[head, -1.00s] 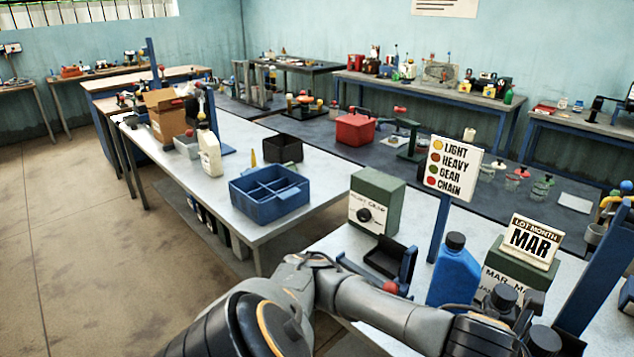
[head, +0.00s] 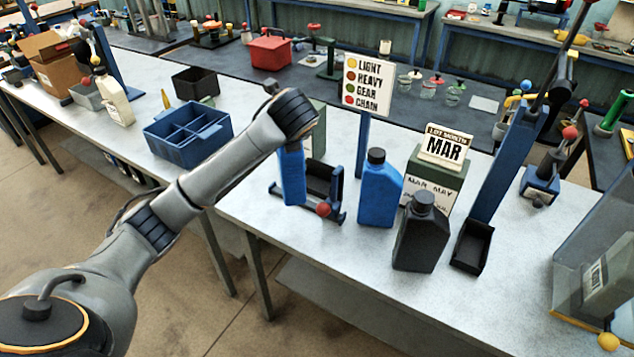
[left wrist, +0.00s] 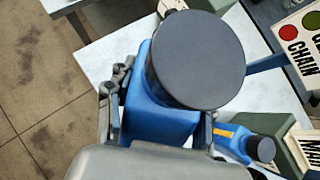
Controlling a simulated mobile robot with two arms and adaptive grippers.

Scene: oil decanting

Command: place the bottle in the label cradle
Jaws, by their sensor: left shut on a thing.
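A blue bottle (head: 292,178) hangs upright below my left wrist in the head view, overlapping the left part of the label cradle. The cradle (head: 327,180) is a black holder on a blue frame with a red knob. I cannot tell whether the bottle rests in it or hovers. In the left wrist view the bottle's large dark cap (left wrist: 195,60) faces the camera. My left gripper (left wrist: 160,125) is shut on the blue body below the cap. In the head view my arm hides the fingers and bottle top. My right gripper is not in view.
A second blue bottle (head: 380,192) and a black bottle (head: 421,235) stand right of the cradle. Behind are a sign post (head: 365,145) and a green box with a MAR sign (head: 443,147). A blue divided crate (head: 188,135) is left. The front table surface (head: 335,255) is clear.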

